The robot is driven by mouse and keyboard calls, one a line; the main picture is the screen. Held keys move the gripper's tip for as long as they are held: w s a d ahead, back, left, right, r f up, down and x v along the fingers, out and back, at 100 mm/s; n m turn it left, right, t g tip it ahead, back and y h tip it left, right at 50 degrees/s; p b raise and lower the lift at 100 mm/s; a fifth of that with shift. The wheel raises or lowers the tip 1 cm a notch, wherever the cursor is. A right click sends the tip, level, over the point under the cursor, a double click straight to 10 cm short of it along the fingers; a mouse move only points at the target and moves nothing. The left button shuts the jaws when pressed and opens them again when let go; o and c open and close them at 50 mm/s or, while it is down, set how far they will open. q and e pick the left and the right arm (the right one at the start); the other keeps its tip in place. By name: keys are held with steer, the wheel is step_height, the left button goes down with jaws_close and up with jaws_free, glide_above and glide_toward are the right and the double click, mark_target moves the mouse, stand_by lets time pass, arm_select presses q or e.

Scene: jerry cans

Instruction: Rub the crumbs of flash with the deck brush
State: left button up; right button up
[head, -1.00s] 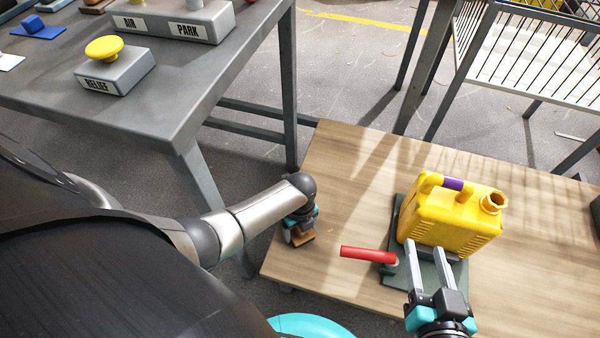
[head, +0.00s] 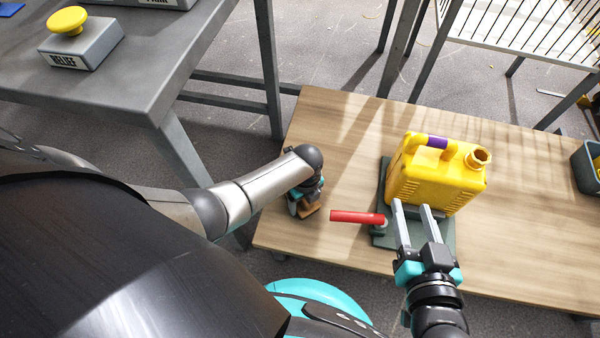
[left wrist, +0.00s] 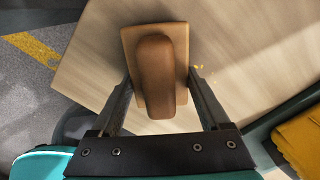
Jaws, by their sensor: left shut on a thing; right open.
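The deck brush, with a brown wooden block and raised grip (left wrist: 155,75), is held in my left gripper (head: 306,203). Its fingers stand on both sides of the grip in the left wrist view. In the head view the brush (head: 311,212) is low at the left end of the wooden table, mostly hidden by my wrist. A few tiny yellow crumbs of flash (left wrist: 199,68) lie on the wood just right of the brush. My right gripper (head: 412,206) is open, its fingers in front of the yellow jerry can (head: 435,180).
The can stands on a dark green base (head: 442,238) with a red handle (head: 357,216) reaching left toward the brush. The wooden table (head: 330,130) is clear behind them. A grey bench (head: 150,85) stands at left, and a bin (head: 585,170) at the right edge.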

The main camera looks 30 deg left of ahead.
mark_target(318, 204)
arm_select(q)
steer(key=shift+w+d+f, duration=0.1)
steer(key=shift+w+d, duration=0.1)
steer(key=shift+d, duration=0.7)
steer(key=shift+w+d+f, duration=0.1)
steer(key=shift+w+d, duration=0.1)
steer(key=shift+d, duration=0.65)
steer(key=shift+w+d+r, duration=0.1)
steer(key=shift+w+d, duration=0.15)
steer(key=shift+d, duration=0.8)
steer(key=shift+w+d+r, duration=0.1)
steer(key=shift+w+d, duration=0.15)
steer(key=shift+d, duration=0.75)
steer(key=shift+f, duration=0.1)
